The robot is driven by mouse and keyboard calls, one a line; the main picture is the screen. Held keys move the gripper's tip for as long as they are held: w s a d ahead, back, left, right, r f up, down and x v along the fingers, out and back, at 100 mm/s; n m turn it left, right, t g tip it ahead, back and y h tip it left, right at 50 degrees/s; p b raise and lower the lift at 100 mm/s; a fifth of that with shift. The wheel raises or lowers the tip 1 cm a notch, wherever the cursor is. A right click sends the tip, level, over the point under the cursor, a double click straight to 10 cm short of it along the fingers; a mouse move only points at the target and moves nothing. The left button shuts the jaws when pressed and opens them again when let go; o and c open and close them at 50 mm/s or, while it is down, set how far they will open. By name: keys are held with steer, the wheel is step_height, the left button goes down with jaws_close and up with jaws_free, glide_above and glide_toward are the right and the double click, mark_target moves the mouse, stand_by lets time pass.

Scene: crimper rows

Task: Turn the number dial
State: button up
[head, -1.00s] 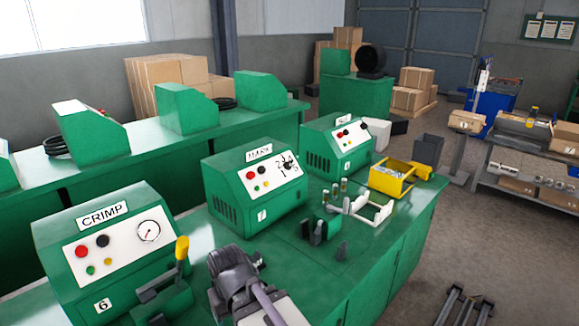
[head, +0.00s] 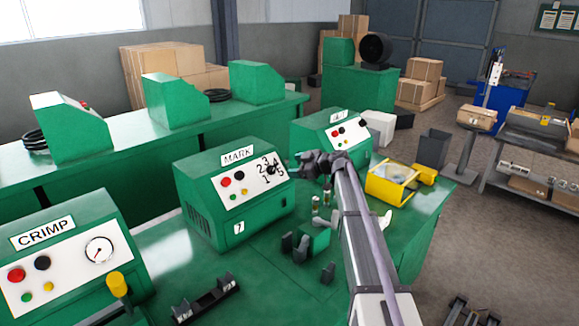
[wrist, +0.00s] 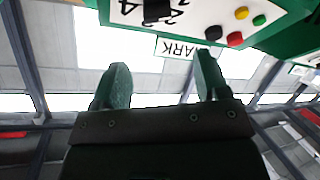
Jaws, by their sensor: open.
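The number dial (head: 271,169) is a small black knob on the white front panel of the green MARK machine (head: 240,225), with numbers 1 to 5 printed around it. In the wrist view, which shows the panel upside down, the dial (wrist: 157,10) is a dark block at the top edge, partly cut off. My gripper (head: 298,166) is just right of the dial in the head view. In the wrist view my gripper (wrist: 160,75) is open, with nothing between its fingers, and the dial appears beyond the gap. Contact with the dial is not visible.
Red, black, green and yellow buttons share the MARK panel. The CRIMP machine (head: 70,255) stands at the left and another green machine (head: 330,135) behind my arm. Small fixtures (head: 305,240) and a yellow bin (head: 390,185) occupy the green bench.

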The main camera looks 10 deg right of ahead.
mark_target(275, 168)
steer(key=b+x, duration=0.1)
steer(key=x, duration=0.2)
steer(key=b+x, duration=0.1)
steer(key=x, duration=0.3)
steer(key=b+x, duration=0.1)
steer(key=x, duration=0.2)
steer(key=shift+w+d+f+b, duration=0.1)
steer(key=shift+w+f+b, duration=0.1)
steer(key=shift+f+b, duration=0.2)
steer(key=shift+w+a, duration=0.2)
steer(key=c, duration=0.9)
